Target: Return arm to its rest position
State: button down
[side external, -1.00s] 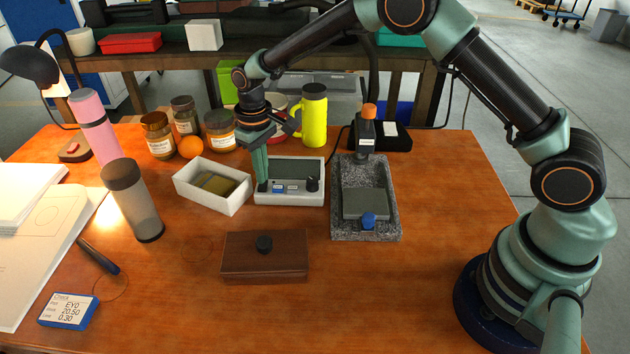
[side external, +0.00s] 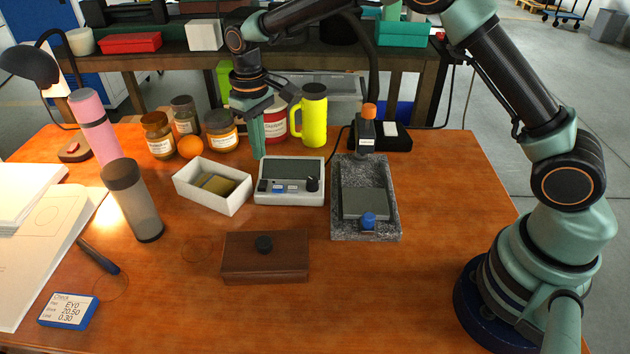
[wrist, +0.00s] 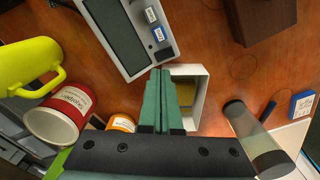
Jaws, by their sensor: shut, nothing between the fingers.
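My gripper (side external: 258,140) is shut and empty. In the side external view it hangs, fingers down, above and behind the grey readout box (side external: 290,180), near the jars. In the wrist view the closed green fingers (wrist: 160,100) reach between the readout box (wrist: 130,35) and the white tray (wrist: 198,100), covering part of the tray. The white tray (side external: 238,203) holds yellowish flat pieces (side external: 215,184).
A yellow mug (side external: 314,118), a red-labelled can (side external: 273,128) and several jars stand close to my gripper. A granite stand (side external: 366,225), a brown lidded box (side external: 265,265) and a grey bottle (side external: 132,200) are on the table. The front right of the table is clear.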

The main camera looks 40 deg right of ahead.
jog(key=shift+r, duration=0.15)
jog(key=s+d+r+m+t, duration=0.1)
jog(key=s+d+r, duration=0.3)
jog(key=r, duration=0.2)
jog(key=s+d+r+t, duration=0.2)
jog(key=s+d+r, duration=0.15)
jog(key=r, duration=0.35)
jog(key=s+d+m+t, duration=0.1)
jog(key=s+d, duration=0.1)
jog(key=s, duration=0.5)
jog(key=s+d+m+t, duration=0.1)
jog(key=s+d, duration=0.2)
jog(key=s, duration=0.4)
jog(key=shift+s+d+r+t, duration=0.2)
jog(key=shift+d+r+t, duration=0.1)
jog(key=shift+r, duration=0.15)
